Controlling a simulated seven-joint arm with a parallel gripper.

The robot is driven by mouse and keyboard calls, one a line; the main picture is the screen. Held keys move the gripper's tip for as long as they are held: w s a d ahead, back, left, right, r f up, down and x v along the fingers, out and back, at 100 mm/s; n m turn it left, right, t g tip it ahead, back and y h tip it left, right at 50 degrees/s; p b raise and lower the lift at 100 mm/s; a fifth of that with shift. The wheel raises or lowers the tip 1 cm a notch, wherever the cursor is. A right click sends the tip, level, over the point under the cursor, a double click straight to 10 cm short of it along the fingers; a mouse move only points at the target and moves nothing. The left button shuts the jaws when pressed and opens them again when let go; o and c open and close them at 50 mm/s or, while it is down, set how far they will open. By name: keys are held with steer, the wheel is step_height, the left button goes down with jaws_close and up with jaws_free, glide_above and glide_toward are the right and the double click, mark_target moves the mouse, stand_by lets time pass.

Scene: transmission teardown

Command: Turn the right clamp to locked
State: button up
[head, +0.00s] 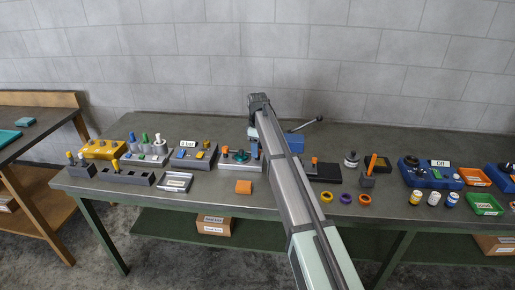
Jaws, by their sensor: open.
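My arm reaches from the bottom of the head view to the back of the bench, and my gripper (254,154) points down beside a grey fixture (227,169). The gripper is open; its fingertips are small and partly hidden by my arm. The fixture carries a teal part (241,156) and an orange-topped knob (225,150) on its left. The right clamp is not clearly visible; my gripper and arm cover the fixture's right side. I cannot tell its position or whether the fingers touch it.
A blue vise-like device (296,142) with a long handle stands behind my arm. Left are a grey box with a display (193,158) and a yellow block (101,149). Coloured rings (345,198) lie to the right.

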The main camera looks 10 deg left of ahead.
step_height(320, 180, up, 14)
stand_by(0.6)
steer(key=shift+a+f, duration=0.1)
steer(key=shift+f, duration=0.05)
